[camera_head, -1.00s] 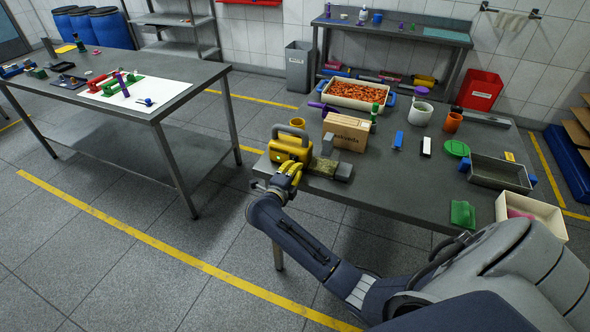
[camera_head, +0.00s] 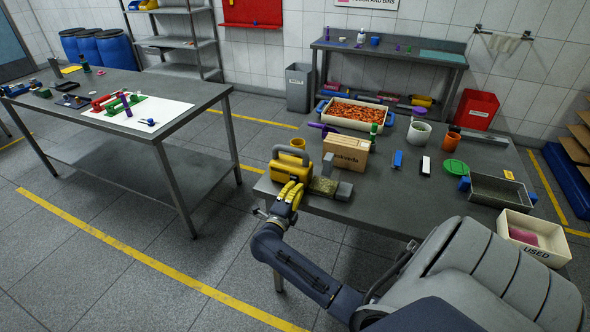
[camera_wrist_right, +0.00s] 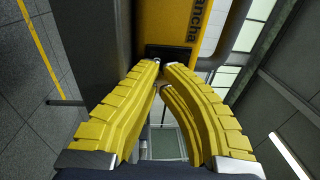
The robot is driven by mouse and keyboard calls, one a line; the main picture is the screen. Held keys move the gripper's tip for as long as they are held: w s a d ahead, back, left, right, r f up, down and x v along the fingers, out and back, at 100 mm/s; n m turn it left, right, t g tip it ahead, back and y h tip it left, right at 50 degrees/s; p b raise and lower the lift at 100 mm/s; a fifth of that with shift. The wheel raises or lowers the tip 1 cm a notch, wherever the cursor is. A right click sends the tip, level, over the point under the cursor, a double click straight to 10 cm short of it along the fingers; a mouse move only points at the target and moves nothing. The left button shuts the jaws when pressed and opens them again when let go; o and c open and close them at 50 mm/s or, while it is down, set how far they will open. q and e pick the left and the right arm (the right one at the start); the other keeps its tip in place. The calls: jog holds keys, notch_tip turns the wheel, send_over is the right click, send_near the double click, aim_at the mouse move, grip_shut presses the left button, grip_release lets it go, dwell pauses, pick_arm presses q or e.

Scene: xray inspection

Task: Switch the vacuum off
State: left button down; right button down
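The vacuum (camera_head: 290,163) is a yellow machine with a grey carrying handle, at the near left corner of the grey table. My right gripper (camera_head: 291,189) is right at its near side, its yellow fingers pointing at the body. In the right wrist view, the vacuum's yellow wall (camera_wrist_right: 178,22) carries dark lettering and a black recessed panel (camera_wrist_right: 170,52). The right gripper's tips (camera_wrist_right: 162,66) are together just in front of that panel, with nothing visible between them. I cannot tell whether they touch it. No switch can be made out. My left gripper is not in view.
A tray of orange pieces (camera_head: 352,113) stands behind. A grey bin (camera_head: 500,187) and a white box (camera_head: 531,236) are at the right. The table's near middle is clear.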

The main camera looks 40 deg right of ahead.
jog(key=v, duration=0.7)
jog(key=shift+s+a+f, duration=0.15)
jog(key=shift+a, duration=0.15)
